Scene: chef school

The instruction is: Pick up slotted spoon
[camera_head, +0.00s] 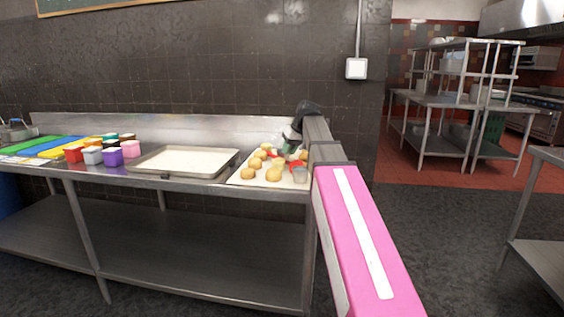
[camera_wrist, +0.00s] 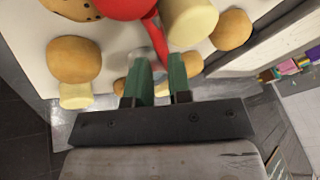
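A red utensil (camera_wrist: 157,32) with a rounded red head at the top edge lies among the mushroom-like items in the wrist view. It looks like the spoon, but I cannot make out slots. In the head view small red parts show on the white board (camera_head: 241,178), partly hidden by other items and my arm. My gripper (camera_wrist: 158,62) has two green fingers with a gap between them, pointing down at the board. The narrow red handle runs toward this gap. I see no firm contact. In the head view my gripper (camera_head: 291,136) is over the board's far right part.
Several tan mushroom-like items (camera_head: 248,174) crowd the board. A wall backs the steel table (camera_head: 190,184).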

